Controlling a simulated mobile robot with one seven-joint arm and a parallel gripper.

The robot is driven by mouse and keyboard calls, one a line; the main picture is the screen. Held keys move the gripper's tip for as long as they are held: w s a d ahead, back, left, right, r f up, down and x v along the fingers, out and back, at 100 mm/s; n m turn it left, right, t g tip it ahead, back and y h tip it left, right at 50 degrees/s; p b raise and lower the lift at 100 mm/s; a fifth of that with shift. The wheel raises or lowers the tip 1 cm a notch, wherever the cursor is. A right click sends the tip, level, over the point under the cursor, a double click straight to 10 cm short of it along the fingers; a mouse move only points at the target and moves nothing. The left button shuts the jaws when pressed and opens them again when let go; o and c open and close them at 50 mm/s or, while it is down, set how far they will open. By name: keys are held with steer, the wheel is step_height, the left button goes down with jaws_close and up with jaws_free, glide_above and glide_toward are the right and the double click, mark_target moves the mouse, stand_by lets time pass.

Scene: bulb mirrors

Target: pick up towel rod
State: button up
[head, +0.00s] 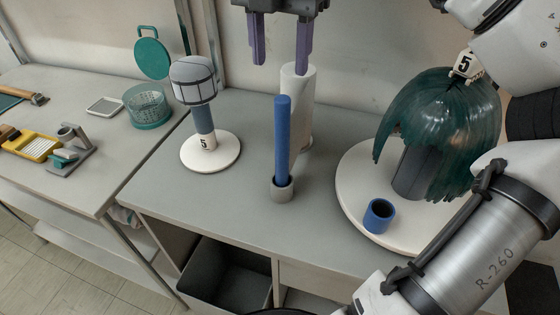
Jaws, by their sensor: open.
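A blue rod (282,140), which looks like the towel rod, stands upright with its lower end in a small grey cup-shaped base (282,190) on the grey table. A white roll (300,105) stands upright just behind it and is partly covered by it; I cannot tell whether the two touch. My gripper (280,65) is at the top of the head view, with its two purple fingers apart and pointing down. Nothing is between the fingers. They appear above the rod's top end in the picture; how far apart in depth they are is unclear.
A round-headed lamp on a white disc (228,162) stands left of the rod. A white round base (352,195) at right carries a dark green draped shape (440,120) and a blue cup (379,215). A grey bin (225,275) sits below. The table left of the rod's base is clear.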

mark_target(280, 100)
step_height(280, 100, down, 8)
steer(key=shift+r+p, duration=0.1)
steer(key=shift+p, duration=0.2)
steer(key=shift+w+d+f+p, duration=0.1)
steer(key=shift+f+p, duration=0.35)
steer(key=shift+f, duration=0.95)
steer(key=shift+w+d+f+p, duration=0.1)
steer(key=shift+f+p, duration=0.3)
steer(key=shift+f, duration=0.95)
jaws_close()
